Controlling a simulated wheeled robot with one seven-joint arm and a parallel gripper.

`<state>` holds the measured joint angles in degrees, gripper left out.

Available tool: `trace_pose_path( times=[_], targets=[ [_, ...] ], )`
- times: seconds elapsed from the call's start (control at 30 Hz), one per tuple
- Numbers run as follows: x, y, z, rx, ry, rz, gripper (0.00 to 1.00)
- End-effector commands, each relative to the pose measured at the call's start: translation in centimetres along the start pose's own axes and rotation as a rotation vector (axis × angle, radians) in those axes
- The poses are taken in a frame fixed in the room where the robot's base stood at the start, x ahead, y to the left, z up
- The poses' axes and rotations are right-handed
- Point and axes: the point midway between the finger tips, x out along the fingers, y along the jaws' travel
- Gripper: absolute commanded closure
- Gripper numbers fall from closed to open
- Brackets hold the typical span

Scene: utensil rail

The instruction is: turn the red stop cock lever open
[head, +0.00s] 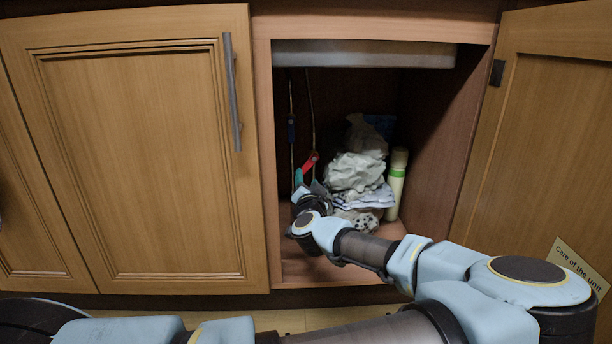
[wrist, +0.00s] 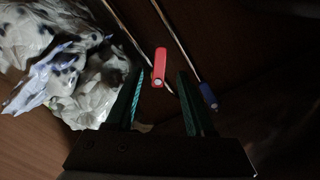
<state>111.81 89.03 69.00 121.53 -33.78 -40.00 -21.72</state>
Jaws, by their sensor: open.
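The red stop cock lever (head: 307,165) is inside the open cupboard, on a thin pipe at the left. In the wrist view the red lever (wrist: 159,68) lies between and just beyond my open fingertips. My gripper (head: 299,178) reaches into the cupboard just below the lever. In the wrist view my gripper (wrist: 160,80) has a finger on each side of the lever's line. I cannot tell whether either finger touches it. A blue lever (head: 291,122) sits on another pipe, higher and to the left; it also shows in the wrist view (wrist: 208,95).
Crumpled bags (head: 356,172) and cloths (head: 368,198) are heaped just right of my gripper. The cupboard door (head: 540,130) is open at the right. A closed door (head: 140,160) is at the left.

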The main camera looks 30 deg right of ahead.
Motion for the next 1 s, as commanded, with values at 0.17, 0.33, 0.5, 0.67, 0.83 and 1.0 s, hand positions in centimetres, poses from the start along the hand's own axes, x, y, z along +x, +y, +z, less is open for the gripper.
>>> trace_pose_path(
  times=[0.17, 0.33, 0.5, 0.67, 0.83, 1.0],
  targets=[
    [3.3, 0.1, 0.3, -0.001, 0.000, -0.002, 0.46],
    [5.2, 0.1, 0.2, -0.001, -0.001, -0.001, 0.46],
    [6.0, 0.0, 0.0, 0.000, 0.000, 0.000, 0.46],
    [6.0, 0.0, 0.0, 0.000, 0.000, 0.000, 0.46],
    [6.0, 0.0, 0.0, 0.000, -0.001, 0.000, 0.57],
    [6.0, 0.0, 0.0, 0.000, -0.001, 0.000, 0.77]
  ],
)
